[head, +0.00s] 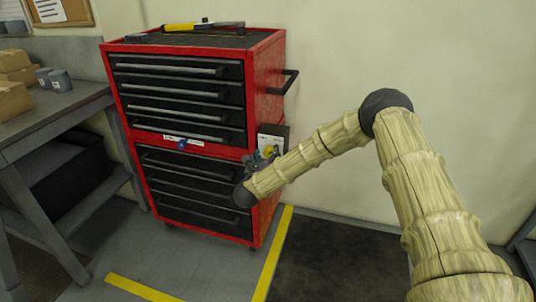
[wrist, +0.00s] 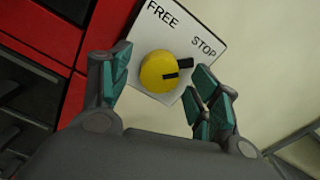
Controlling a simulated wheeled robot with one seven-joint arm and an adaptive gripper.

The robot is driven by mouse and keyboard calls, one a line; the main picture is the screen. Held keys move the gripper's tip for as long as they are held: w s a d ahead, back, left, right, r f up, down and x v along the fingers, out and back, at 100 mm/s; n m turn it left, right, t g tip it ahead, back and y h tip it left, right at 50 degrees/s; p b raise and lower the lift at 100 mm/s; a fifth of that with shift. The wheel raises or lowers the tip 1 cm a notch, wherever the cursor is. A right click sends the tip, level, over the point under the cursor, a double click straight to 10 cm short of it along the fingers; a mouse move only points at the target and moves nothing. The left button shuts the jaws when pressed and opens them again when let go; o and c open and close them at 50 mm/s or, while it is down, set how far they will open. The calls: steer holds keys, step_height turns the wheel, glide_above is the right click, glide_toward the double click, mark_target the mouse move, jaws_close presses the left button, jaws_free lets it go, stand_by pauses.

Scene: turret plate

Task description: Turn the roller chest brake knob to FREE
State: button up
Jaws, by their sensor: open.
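The brake knob (wrist: 158,72) is a round yellow knob with a dark pointer bar, on a white plate (wrist: 205,62) marked FREE and STOP. In the wrist view the bar points right, towards the STOP side. My gripper (wrist: 160,85) is open, with one teal-padded finger on each side of the knob; I cannot tell whether either touches it. In the head view the knob (head: 269,152) is small and partly hidden by my gripper (head: 262,158), at the right side of the red roller chest (head: 268,75). The plate (head: 277,133) shows above it.
A black side handle (head: 290,82) sticks out above the plate. A yellow-handled tool (head: 200,26) lies on the chest top. A workbench (head: 60,108) with boxes and cups stands at the left.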

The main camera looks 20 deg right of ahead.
steer(key=shift+w+d, duration=0.4)
steer(key=shift+w, duration=0.2)
steer(key=c, duration=1)
